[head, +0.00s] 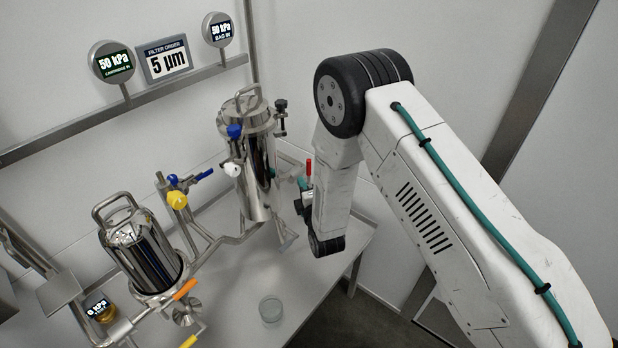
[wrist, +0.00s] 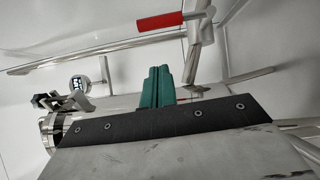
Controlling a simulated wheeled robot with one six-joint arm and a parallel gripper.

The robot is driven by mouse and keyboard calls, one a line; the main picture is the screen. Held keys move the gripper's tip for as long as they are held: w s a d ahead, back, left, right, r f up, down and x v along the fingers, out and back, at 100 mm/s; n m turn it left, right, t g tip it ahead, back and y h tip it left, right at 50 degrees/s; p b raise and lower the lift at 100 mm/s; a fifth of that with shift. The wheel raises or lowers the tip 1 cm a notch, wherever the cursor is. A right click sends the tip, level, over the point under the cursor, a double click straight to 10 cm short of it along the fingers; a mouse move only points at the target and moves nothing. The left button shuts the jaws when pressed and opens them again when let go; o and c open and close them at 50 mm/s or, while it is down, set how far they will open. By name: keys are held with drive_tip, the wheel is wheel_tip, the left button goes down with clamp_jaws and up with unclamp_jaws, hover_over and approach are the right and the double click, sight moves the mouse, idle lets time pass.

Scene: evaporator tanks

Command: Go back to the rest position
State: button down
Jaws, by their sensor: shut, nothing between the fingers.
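My gripper shows in the wrist view (wrist: 156,86) as two green fingers pressed together with nothing between them. In the head view the gripper (head: 302,184) is small and partly hidden behind my white forearm, at the right side of the tall steel tank (head: 258,175). A red valve handle (head: 308,167) is close by it. In the wrist view the red handle (wrist: 160,21) lies above the fingertips, on a steel pipe, and appears apart from them. Whether the fingers touch any pipe cannot be told.
A shorter steel tank (head: 140,250) stands at the left, with blue, yellow and orange valve handles around the pipes. A glass dish (head: 270,309) sits on the white bench. Gauges and a "5 µm" sign (head: 167,59) are on the rail behind. Free wall space is at the right.

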drive_tip(key=s+d+f+m+g+h, duration=0.2)
drive_tip(key=s+d+f+m+g, duration=0.15)
drive_tip(key=s+g, duration=0.3)
drive_tip(key=s+d+f+m+g+h, duration=0.25)
drive_tip(key=s+f+m+g, duration=0.2)
drive_tip(key=s, duration=0.35)
drive_tip(key=s+d+r+m+g, duration=0.1)
drive_tip(key=s+d+r+m, duration=0.3)
drive_tip(key=r, duration=1)
drive_tip(key=s+d+r+m+g+h, duration=0.1)
drive_tip(key=s+d+r+m, duration=0.4)
drive_tip(key=s+d+r, duration=0.6)
drive_tip(key=s+d+r+m+g, duration=0.2)
drive_tip(key=s+d+r+m, duration=0.3)
drive_tip(key=r, duration=1.2)
drive_tip(key=s+d, duration=0.3)
drive_tip(key=s, duration=0.3)
drive_tip(key=shift+s+g, duration=0.4)
drive_tip(key=shift+h, duration=0.25)
